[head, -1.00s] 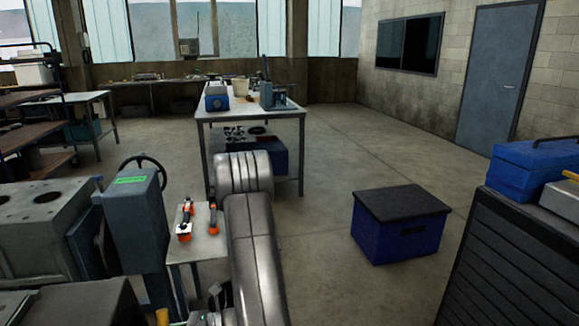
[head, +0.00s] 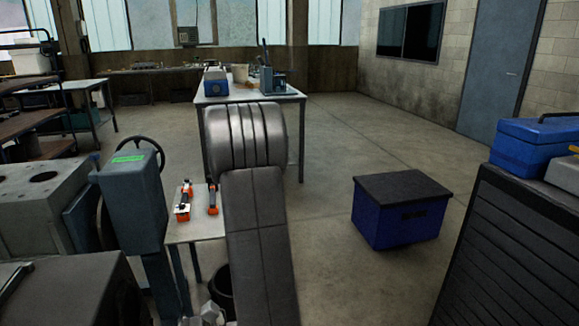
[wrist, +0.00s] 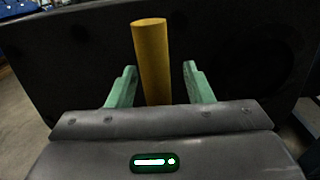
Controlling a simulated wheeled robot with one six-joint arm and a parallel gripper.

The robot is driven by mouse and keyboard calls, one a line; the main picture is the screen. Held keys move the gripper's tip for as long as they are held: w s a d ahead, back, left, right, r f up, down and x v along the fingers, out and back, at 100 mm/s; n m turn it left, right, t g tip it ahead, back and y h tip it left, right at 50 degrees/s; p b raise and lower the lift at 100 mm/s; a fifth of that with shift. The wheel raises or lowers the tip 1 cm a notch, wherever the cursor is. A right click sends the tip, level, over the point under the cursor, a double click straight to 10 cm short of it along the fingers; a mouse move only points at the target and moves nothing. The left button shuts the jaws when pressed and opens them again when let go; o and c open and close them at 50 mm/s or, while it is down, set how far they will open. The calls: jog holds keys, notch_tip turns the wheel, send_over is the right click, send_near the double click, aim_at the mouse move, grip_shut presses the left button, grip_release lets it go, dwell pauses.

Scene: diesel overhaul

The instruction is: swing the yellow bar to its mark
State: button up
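The yellow bar (wrist: 151,55) stands up in the middle of the wrist view, in front of a dark plate. My gripper (wrist: 160,72) has its two green fingers spread on either side of the bar. A gap shows between the bar and the right finger, and a narrower one on the left. The bar's lower end is hidden behind the gripper body. In the head view the bar and my gripper cannot be made out; my arm fills the lower middle. No mark for the bar can be made out.
A grey machine block (head: 35,205) and a blue-grey post with a green display (head: 133,200) stand at left. A small table (head: 205,228) holds orange-handled tools. A blue box (head: 400,215) sits on the floor right of my arm. A dark cabinet (head: 510,260) stands at right.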

dwell(0.3)
jog(key=v, duration=0.7)
jog(key=shift+s, duration=0.1)
